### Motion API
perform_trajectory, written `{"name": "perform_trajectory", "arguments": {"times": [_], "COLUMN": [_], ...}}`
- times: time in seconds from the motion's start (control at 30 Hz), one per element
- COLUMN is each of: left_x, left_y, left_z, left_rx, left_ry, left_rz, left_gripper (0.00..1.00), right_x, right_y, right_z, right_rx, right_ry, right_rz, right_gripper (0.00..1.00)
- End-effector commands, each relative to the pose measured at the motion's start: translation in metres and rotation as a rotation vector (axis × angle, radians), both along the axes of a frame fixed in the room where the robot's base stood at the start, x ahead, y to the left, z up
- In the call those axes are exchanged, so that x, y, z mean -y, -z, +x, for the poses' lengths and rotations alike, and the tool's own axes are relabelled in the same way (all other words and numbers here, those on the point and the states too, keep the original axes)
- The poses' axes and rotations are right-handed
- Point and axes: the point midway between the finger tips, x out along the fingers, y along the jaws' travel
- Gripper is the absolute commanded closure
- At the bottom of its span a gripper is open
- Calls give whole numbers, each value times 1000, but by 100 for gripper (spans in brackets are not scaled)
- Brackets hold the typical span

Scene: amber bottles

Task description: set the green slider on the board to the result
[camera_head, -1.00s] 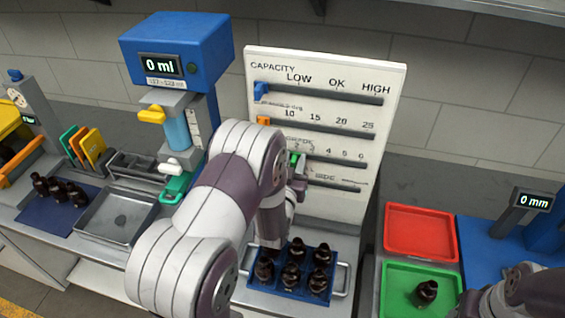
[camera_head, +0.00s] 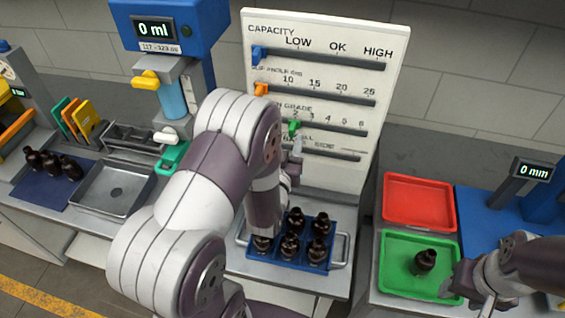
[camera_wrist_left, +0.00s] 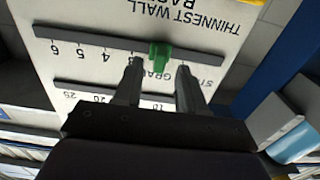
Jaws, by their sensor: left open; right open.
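The green slider (camera_head: 294,127) sits on the third track of the white board (camera_head: 325,25), just below the 2 mark. In the left wrist view, upside down, the green slider (camera_wrist_left: 160,56) lies between the two fingertips of my left gripper (camera_wrist_left: 159,72). That gripper is open; I cannot tell whether either finger touches the slider. In the head view my left gripper (camera_head: 297,150) is at the board just below the slider, partly hidden by my arm. My right gripper (camera_head: 466,288) is open and empty beside the green tray (camera_head: 393,283).
A blue rack (camera_head: 332,262) of amber bottles stands below the board. Blue and orange sliders (camera_head: 260,89) sit at the left ends of the upper tracks. The green tray holds one bottle; the red tray (camera_head: 420,200) is empty. Displays read 0 ml and 0 mm.

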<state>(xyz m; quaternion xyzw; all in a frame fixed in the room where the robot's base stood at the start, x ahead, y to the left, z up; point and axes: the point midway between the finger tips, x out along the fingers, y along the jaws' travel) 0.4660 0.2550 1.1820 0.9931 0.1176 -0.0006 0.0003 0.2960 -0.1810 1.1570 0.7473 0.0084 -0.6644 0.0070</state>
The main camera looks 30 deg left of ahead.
Motion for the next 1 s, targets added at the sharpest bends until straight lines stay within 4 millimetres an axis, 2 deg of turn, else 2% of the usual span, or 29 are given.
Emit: {"name": "perform_trajectory", "arguments": {"times": [0.03, 0.2, 0.37, 0.9, 0.97, 1.0], "left_x": [4, 14, 20, 20, 20, 21], "left_y": [5, 4, 2, 0, 6, 16], "left_z": [-12, -52, -73, -78, -78, -79], "left_rx": [0, 0, -1, -1, -28, -77], "left_ry": [2, 2, 2, 0, 0, 1], "left_rz": [0, 0, 1, 1, -5, -15], "left_gripper": [60, 60, 60, 60, 60, 60], "right_x": [0, 0, 0, 0, 0, 0], "right_y": [9, 20, 24, 23, 23, 23], "right_z": [0, 0, 0, 0, 0, 0], "right_rx": [0, 0, 0, 0, 0, 0], "right_ry": [0, 0, 0, 0, 0, 0], "right_rz": [0, 0, 0, 0, 0, 0], "right_gripper": [48, 48, 48, 48, 48, 48]}}
